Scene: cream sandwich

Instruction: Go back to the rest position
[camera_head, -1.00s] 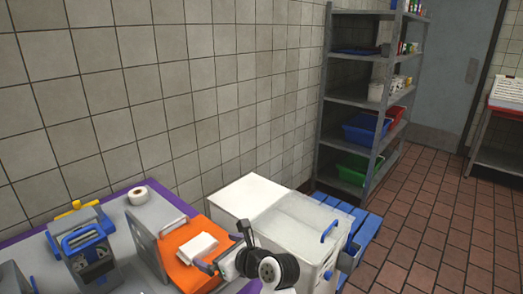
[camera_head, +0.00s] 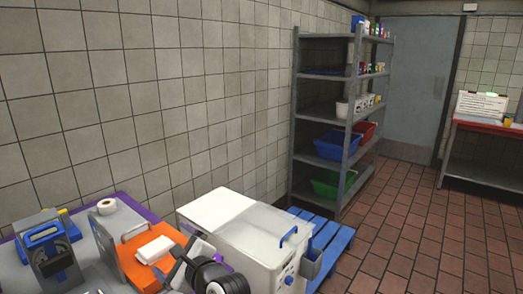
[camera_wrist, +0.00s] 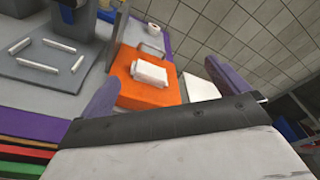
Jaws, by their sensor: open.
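My gripper (camera_head: 176,262) is at the bottom of the head view, by the right side of the orange board. In the wrist view my gripper (camera_wrist: 160,84) is open, with its two purple fingers wide apart and nothing between them. The orange board (camera_head: 183,238) lies on the grey table, and a white block (camera_head: 154,250) rests on it. In the wrist view the white block (camera_wrist: 150,73) is seen beyond the fingers, apart from them.
A white lidded box (camera_head: 255,243) stands right of the table, by a blue pallet (camera_head: 335,238). A blue-handled device (camera_head: 48,250) and a white roll (camera_head: 106,206) are on the table. A grey shelf (camera_head: 297,110) stands at the back. The tiled floor at right is clear.

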